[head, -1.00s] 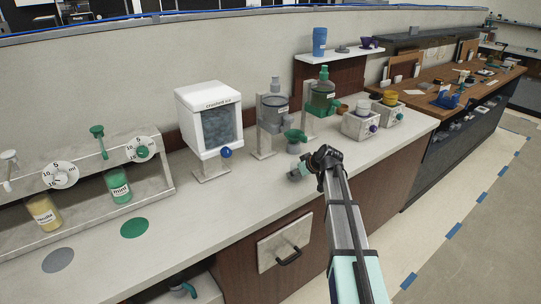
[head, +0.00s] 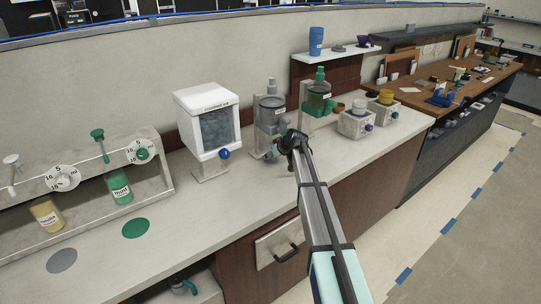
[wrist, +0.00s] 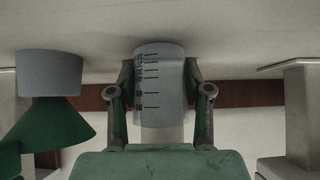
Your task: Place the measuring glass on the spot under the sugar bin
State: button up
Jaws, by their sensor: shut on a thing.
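The measuring glass (wrist: 160,85) is a clear cup with dark graduation marks. My gripper (wrist: 160,92) is shut on it, one finger on each side. In the head view my gripper (head: 283,147) is low over the counter, in front of a grey bin (head: 270,108) on a stand. A green bin (head: 318,98) hangs just right of it. Their labels are too small to read, so I cannot tell which is the sugar bin. The spot under the grey bin is hidden by my gripper. I cannot tell whether the glass touches the counter.
A white crushed ice dispenser (head: 211,122) stands left of my gripper. Small white boxes (head: 355,124) stand to the right. A green cone with a grey cylinder (wrist: 48,110) is close beside the glass in the wrist view.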

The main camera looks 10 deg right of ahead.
jog(key=shift+s+f, duration=0.1)
jog(key=shift+f, duration=0.1)
jog(key=shift+f, duration=0.1)
jog(key=o, duration=1.2)
jog(key=shift+c, duration=0.2)
jog(key=shift+r, duration=0.25)
jog(key=b+v, duration=0.2)
jog(key=v, duration=1)
jog(key=shift+b, duration=0.3)
